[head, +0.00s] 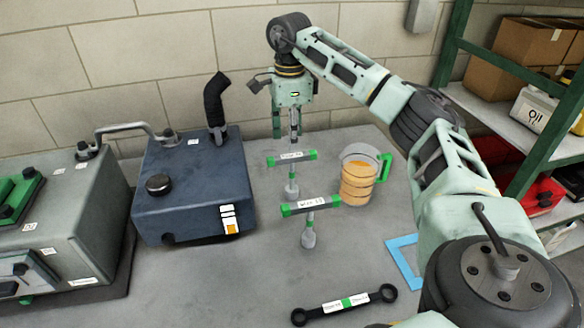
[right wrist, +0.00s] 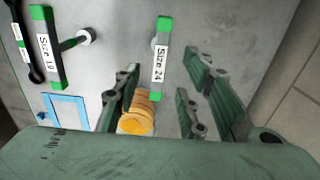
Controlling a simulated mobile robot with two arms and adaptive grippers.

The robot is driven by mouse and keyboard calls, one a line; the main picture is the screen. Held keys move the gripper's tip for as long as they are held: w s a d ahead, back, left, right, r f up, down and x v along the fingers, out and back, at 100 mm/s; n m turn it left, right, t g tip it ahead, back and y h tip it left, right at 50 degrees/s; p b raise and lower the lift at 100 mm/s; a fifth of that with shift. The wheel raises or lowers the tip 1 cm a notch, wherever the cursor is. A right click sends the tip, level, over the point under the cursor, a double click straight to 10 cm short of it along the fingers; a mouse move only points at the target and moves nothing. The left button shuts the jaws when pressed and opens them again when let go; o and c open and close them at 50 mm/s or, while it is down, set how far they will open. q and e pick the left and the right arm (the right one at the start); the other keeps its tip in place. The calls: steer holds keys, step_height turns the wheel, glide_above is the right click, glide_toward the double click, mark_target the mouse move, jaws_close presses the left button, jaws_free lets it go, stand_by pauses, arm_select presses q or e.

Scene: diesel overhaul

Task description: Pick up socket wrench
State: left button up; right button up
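Two T-handle socket wrenches with green-ended handles stand upright on the grey bench. The far one, labelled Size 24 (head: 291,158), is below my right gripper (head: 287,135). The near one, labelled Size 19 (head: 311,204), stands closer to me. In the right wrist view, my right gripper (right wrist: 165,72) is open, with its fingers apart. The Size 24 handle (right wrist: 161,60) shows between the fingers, lengthwise along the gap, and appears apart from both. The Size 19 handle (right wrist: 46,48) is farther left there. My left gripper is not in view.
A clear jug of orange liquid (head: 358,178) stands just right of the wrenches. A dark blue tank (head: 190,185) is to their left. A double-ended spanner (head: 345,303) and a blue frame (head: 403,262) lie nearer. A shelf with boxes (head: 525,55) is at right.

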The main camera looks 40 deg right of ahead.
mark_target(292, 155)
steer(key=f+p, duration=0.1)
steer(key=f, duration=0.2)
steer(key=f+p, duration=0.1)
steer(key=f, duration=0.3)
steer(key=shift+s+d+f, duration=0.1)
steer(key=shift+s+d, duration=0.05)
steer(key=shift+d, duration=0.05)
steer(key=shift+f, duration=0.3)
steer(key=shift+c, duration=0.4)
jaws_close()
